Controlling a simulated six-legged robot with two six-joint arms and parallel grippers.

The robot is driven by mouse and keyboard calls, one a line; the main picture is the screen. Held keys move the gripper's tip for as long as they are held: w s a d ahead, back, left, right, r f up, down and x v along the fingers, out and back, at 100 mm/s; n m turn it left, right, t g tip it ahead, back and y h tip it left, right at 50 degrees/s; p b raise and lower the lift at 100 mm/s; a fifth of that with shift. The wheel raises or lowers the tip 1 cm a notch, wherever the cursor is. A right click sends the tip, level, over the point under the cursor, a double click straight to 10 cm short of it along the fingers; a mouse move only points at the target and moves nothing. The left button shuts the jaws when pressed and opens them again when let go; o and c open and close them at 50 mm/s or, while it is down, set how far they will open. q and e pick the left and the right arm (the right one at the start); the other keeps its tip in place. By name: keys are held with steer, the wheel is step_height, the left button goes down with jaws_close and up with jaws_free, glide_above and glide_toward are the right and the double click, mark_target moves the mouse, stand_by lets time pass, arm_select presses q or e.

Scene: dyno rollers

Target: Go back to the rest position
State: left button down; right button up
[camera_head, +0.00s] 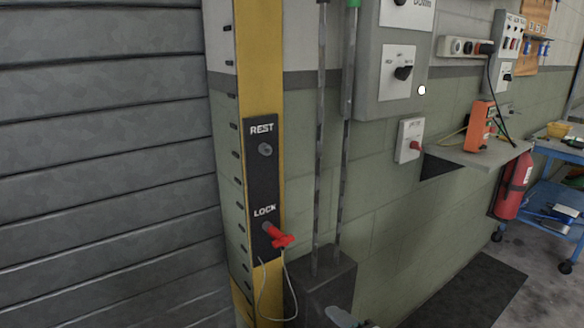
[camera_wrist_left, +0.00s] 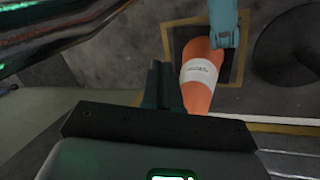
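My left gripper (camera_wrist_left: 163,75) shows in the left wrist view. Its dark fingers stand together at the middle of the wide dark palm, with nothing seen between them. I do not make out either gripper in the head view. The head view shows a black panel (camera_head: 258,184) on a yellow post, marked REST above and LOCK below. A red-handled pin (camera_head: 280,237) sits at the LOCK position, with a thin pale cord hanging from it. A grey knob or socket (camera_head: 265,149) is at REST, with no red handle on it.
A ribbed shutter (camera_head: 105,150) fills the left. Control boxes (camera_head: 398,72), a small shelf (camera_head: 480,152), a fire extinguisher (camera_head: 513,186) and a blue cart (camera_head: 555,190) are to the right.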

steer(key=s+d+f+m+g+h, duration=0.1)
steer(key=s+f+m+g, duration=0.1)
steer(key=f, duration=0.5)
steer(key=s+d+f+m+g+h, duration=0.1)
steer(key=s+f+m, duration=0.15)
steer(key=f, duration=0.55)
steer(key=s+f+m+g+h, duration=0.2)
steer(key=s+f+m+g, duration=0.7)
steer(key=s+f+m, duration=0.9)
step_height(320, 180, up, 20)
steer(key=m+p, duration=0.2)
steer(key=p, duration=1.6)
steer(key=shift+s+d, duration=0.15)
steer(key=shift+s, duration=0.2)
